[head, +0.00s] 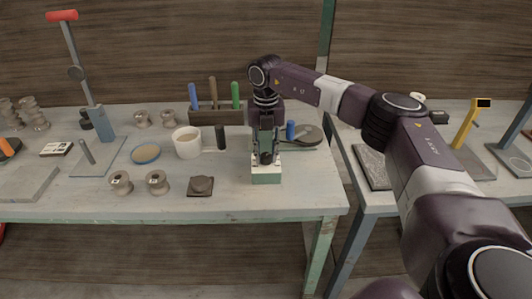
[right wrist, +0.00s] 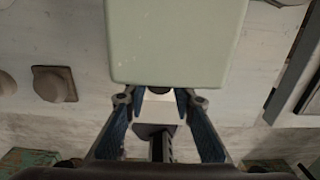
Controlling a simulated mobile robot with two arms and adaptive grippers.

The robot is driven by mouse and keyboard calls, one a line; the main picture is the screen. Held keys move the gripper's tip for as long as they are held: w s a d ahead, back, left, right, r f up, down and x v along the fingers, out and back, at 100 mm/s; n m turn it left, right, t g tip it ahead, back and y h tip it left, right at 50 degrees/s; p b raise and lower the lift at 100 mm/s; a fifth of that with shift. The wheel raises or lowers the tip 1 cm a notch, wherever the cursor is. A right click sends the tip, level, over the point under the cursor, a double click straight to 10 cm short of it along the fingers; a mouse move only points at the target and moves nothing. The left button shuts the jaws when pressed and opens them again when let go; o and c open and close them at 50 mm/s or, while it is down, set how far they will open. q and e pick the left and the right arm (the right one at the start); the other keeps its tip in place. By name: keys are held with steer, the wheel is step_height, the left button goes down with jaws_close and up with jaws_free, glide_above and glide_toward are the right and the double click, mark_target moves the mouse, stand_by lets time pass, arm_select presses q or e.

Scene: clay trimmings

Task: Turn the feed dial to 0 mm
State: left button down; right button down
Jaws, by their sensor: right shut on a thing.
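A small pale green box (head: 266,178) with a white upper part stands at the front edge of the left table. My right gripper (head: 265,158) points down over it and hides most of its upper part. In the right wrist view the green box (right wrist: 175,45) fills the top middle. There my right gripper's fingertips (right wrist: 161,97) close around a small dark knob, the feed dial (right wrist: 160,90), at the box's edge. The dial's scale and pointer cannot be read. My left gripper is not in view.
A dark square piece (head: 201,186) lies left of the box. Behind are a tool rack (head: 217,118) with coloured handles, a cream mug (head: 187,142) and a grey round disc (head: 306,136). A blue cylinder (head: 290,130) stands close behind the gripper.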

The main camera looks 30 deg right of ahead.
steer(key=n, duration=0.4)
steer(key=shift+r+n+p, duration=0.1)
steer(key=shift+n+p, duration=0.2)
steer(key=shift+p, duration=0.05)
steer(key=n, duration=0.4)
steer(key=shift+n, duration=0.3)
steer(key=n, duration=0.3)
steer(key=shift+n, duration=0.3)
steer(key=n, duration=0.4)
steer(key=shift+n, duration=0.3)
steer(key=n, duration=0.3)
steer(key=shift+n, duration=0.3)
steer(key=n, duration=0.9)
steer(key=shift+w+n, duration=0.1)
steer(key=shift+n, duration=1.7)
